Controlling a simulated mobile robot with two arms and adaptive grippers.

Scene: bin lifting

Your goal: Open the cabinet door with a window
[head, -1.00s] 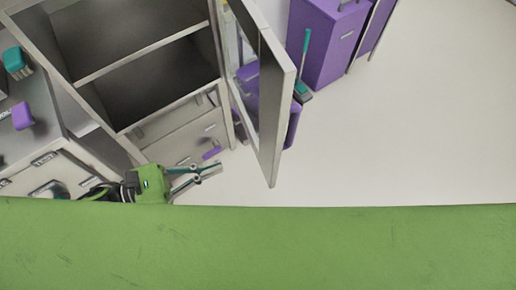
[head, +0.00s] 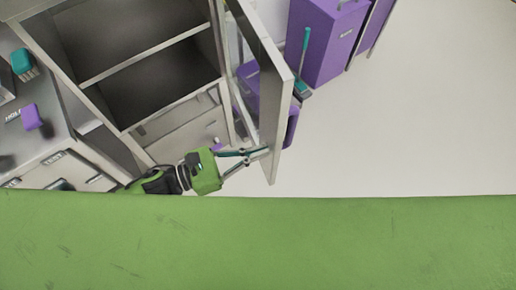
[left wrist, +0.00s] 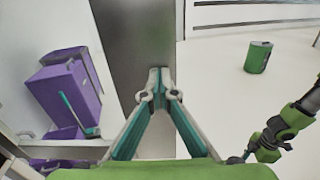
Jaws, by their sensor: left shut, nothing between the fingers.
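The cabinet door with a window (head: 277,115) stands swung wide open on the right side of the grey cabinet (head: 150,55), and the shelves inside are exposed. My left gripper (head: 262,153) is shut and empty. Its fingertips are at the inner side of the door near its lower free corner; I cannot tell whether they touch it. In the left wrist view the shut fingertips (left wrist: 158,78) are in front of the dark door panel (left wrist: 135,40). A green and black arm part of mine, with what may be my right gripper (left wrist: 247,153), shows at the right there.
Purple bins (head: 325,40) and a teal-handled brush (head: 303,75) stand behind the door. A counter with a teal brush (head: 22,62) and a purple item (head: 34,117) is at the left. A green can (left wrist: 258,57) stands on the floor. The floor right of the door is clear.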

